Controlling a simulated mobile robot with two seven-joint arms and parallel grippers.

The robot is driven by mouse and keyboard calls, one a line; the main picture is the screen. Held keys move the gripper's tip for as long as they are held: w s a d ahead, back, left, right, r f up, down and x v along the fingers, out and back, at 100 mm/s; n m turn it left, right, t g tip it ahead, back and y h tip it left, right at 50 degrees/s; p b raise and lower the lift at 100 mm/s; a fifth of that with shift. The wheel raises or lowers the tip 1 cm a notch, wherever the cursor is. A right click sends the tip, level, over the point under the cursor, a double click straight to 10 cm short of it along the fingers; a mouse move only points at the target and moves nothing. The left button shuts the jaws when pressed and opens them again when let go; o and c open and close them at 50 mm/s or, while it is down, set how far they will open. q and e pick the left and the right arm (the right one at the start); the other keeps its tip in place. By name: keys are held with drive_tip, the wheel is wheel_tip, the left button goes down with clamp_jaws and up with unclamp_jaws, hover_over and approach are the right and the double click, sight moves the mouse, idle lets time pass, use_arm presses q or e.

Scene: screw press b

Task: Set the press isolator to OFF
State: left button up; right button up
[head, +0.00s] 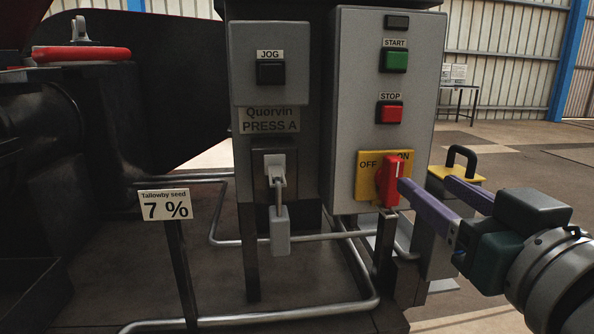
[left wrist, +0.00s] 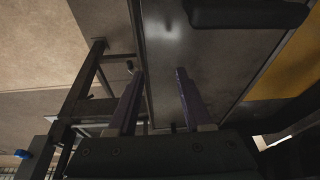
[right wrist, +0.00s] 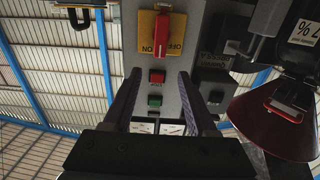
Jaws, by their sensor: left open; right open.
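The press isolator is a red rotary handle (head: 388,180) on a yellow plate marked OFF at left and ON at upper right. The handle stands upright, its top end beside ON. It also shows in the right wrist view (right wrist: 160,35), with its lettering upside down. My right gripper (head: 424,182) is open and empty. In the head view its nearer fingertip overlaps the handle's lower right edge; I cannot tell whether they touch. In the right wrist view the handle lies between and beyond the fingertips (right wrist: 158,72). My left gripper (left wrist: 155,70) is open and empty, seen only in its wrist view.
Above the isolator are a red STOP button (head: 389,113) and green START button (head: 394,61). A JOG box (head: 270,62) and a hanging grey lever (head: 279,200) are to the left. A yellow block with black loop (head: 460,172) stands behind my right fingers. Pipes (head: 280,313) run below.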

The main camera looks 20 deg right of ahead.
sight(398, 162)
drive_tip(key=x, duration=0.8)
drive_tip(key=shift+w+d, duration=0.1)
clamp_jaws()
idle(0.4)
